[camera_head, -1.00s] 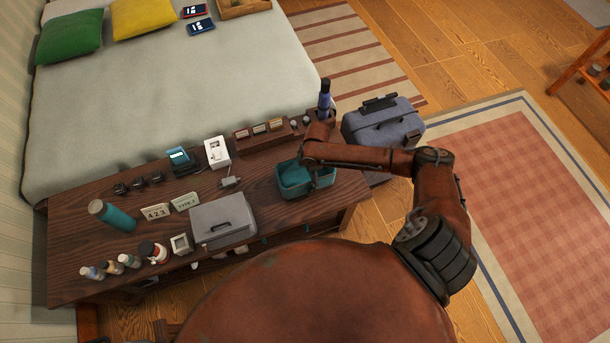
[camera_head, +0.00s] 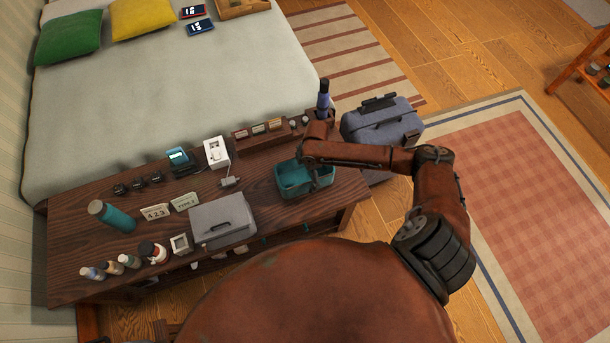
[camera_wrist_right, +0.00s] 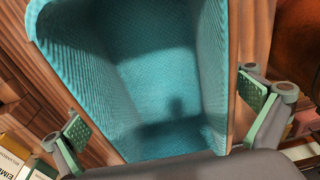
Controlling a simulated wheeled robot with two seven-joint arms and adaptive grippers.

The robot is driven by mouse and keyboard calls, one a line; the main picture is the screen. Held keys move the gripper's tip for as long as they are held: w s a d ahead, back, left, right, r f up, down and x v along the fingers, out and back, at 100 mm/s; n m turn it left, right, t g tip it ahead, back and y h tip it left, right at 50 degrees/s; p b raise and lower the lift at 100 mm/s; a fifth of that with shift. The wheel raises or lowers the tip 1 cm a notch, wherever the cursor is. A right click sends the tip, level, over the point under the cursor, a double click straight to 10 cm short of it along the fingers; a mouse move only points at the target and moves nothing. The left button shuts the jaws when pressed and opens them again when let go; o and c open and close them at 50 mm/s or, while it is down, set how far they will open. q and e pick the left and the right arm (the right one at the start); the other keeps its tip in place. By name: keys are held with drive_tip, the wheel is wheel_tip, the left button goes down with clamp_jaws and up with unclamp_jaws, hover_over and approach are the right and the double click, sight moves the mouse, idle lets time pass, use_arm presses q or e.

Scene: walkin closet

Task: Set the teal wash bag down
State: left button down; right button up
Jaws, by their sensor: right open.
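A teal open-topped basket (camera_head: 280,186) stands on the right end of the dark wooden bench, beneath my right forearm. My right gripper (camera_wrist_right: 165,115) is open, its green-padded fingers spread wide apart. In the right wrist view, teal ribbed walls and a teal floor (camera_wrist_right: 160,65) fill the middle between the fingers, with a shadow on them. In the head view the right gripper is mostly hidden by the arm at the basket. I cannot tell the teal wash bag apart from the same-coloured basket. My left gripper is out of view.
A grey lidded case (camera_head: 222,217) stands left of the basket. A white box (camera_head: 217,153), a teal bottle (camera_head: 112,216) and small bottles share the bench (camera_head: 75,240). A blue-grey suitcase (camera_head: 381,130) stands beyond the bench's right end. A bed (camera_head: 160,105) lies behind.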

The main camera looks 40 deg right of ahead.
use_arm(q)
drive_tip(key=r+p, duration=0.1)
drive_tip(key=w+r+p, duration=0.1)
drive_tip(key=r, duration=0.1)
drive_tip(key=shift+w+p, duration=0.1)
drive_tip(key=shift+p, duration=0.2)
use_arm(e)
wheel_tip(320, 180, up, 11)
drive_tip(key=d, duration=0.1)
drive_tip(key=shift+s+d, duration=0.2)
drive_tip(key=shift+d, duration=0.1)
